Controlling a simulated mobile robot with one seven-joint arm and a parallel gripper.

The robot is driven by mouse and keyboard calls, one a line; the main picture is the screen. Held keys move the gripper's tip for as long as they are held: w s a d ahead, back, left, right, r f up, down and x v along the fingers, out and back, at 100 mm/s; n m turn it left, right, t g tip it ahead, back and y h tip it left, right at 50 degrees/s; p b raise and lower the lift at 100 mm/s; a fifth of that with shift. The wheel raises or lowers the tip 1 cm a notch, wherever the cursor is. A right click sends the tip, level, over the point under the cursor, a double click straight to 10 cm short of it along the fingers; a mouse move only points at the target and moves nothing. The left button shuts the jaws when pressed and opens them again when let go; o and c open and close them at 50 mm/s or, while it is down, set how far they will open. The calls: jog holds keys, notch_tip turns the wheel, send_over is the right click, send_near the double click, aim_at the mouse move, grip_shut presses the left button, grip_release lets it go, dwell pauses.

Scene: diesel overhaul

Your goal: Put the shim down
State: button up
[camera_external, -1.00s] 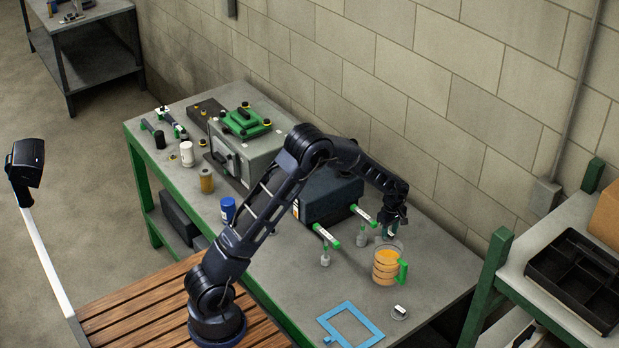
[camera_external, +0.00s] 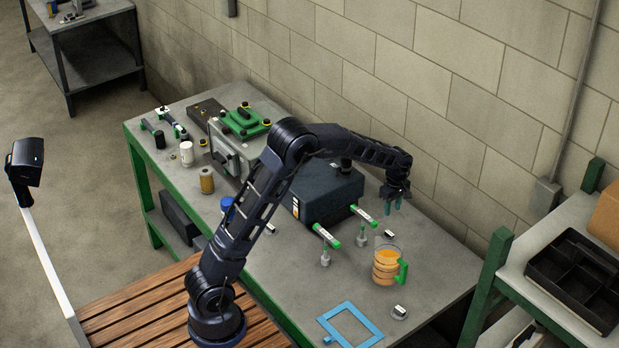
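A small dark piece with a white label (camera_external: 389,235), probably the shim, lies on the grey workbench (camera_external: 290,285) behind the orange-filled jug. It is too small to identify surely. My gripper (camera_external: 393,207) points down above and slightly behind this piece, clear of it. Its two teal fingers are apart and nothing shows between them.
The clear jug (camera_external: 387,266) with a green handle stands just in front of the small piece. A blue frame (camera_external: 350,325) lies at the front edge. The bench right of the jug is clear.

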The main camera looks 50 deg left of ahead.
jog(key=s+a+r+m+t, duration=0.1)
jog(key=s+r+m, duration=0.3)
jog(key=s+r, duration=0.65)
jog(key=s+a+r+m+t, duration=0.15)
jog(key=s+r+m, duration=0.5)
jog(key=s, duration=0.65)
jog(key=s+a+r+m+t, duration=0.1)
jog(key=s+m, duration=0.6)
jog(key=s, duration=1.9)
jog(key=shift+a+r+t, duration=0.15)
jog(key=shift+a+t, duration=0.05)
jog(key=shift+t, duration=0.35)
jog(key=shift+o, duration=0.4)
jog(key=shift+m, duration=0.25)
